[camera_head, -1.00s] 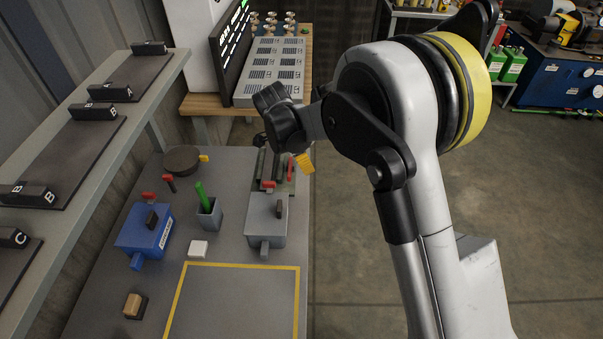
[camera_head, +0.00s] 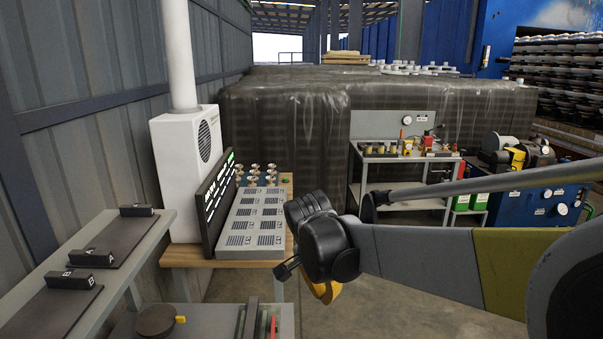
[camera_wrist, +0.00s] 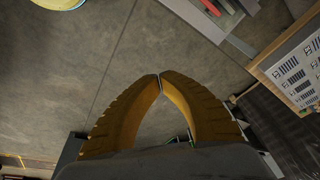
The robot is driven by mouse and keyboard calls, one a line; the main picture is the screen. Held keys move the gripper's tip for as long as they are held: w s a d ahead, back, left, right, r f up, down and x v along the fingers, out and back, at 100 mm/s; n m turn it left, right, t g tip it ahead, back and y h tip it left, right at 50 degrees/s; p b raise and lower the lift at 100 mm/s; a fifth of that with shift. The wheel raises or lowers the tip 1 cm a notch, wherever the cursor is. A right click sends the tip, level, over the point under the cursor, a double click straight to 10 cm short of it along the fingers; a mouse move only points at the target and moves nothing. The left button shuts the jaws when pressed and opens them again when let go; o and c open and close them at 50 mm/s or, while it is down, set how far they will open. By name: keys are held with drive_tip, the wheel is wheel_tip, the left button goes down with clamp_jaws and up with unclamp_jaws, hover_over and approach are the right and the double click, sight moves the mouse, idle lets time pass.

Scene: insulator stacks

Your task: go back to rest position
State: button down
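My gripper (camera_wrist: 160,77) has yellow-orange ribbed fingers whose tips meet in the wrist view, with nothing seen between them. In the head view only a yellow part of my gripper (camera_head: 328,293) shows below the black wrist; its fingertips are mostly hidden there. My arm reaches in from the right of the head view, roughly level, and my gripper hangs in the air in front of the wooden table. In the wrist view bare concrete floor (camera_wrist: 170,40) lies beneath my gripper.
A wooden table (camera_head: 215,256) holds a grey panel (camera_head: 252,222) and a black screen (camera_head: 213,205), close left of my gripper. A grey workbench (camera_head: 205,325) is at the bottom, a shelf (camera_head: 60,265) at left. A tool cart (camera_head: 405,157) stands behind. Floor at centre is clear.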

drive_tip(key=s+d+r+n+t+y, duration=0.1)
drive_tip(key=s+d+n+t, duration=0.1)
drive_tip(key=s+d+n, duration=0.2)
drive_tip(key=s+d+r+n+t, duration=0.2)
drive_tip(key=s+d+n, duration=0.3)
drive_tip(key=s+d, duration=0.5)
drive_tip(key=s, duration=0.6)
drive_tip(key=shift+t+y, duration=0.3)
drive_tip(key=shift+y, duration=0.1)
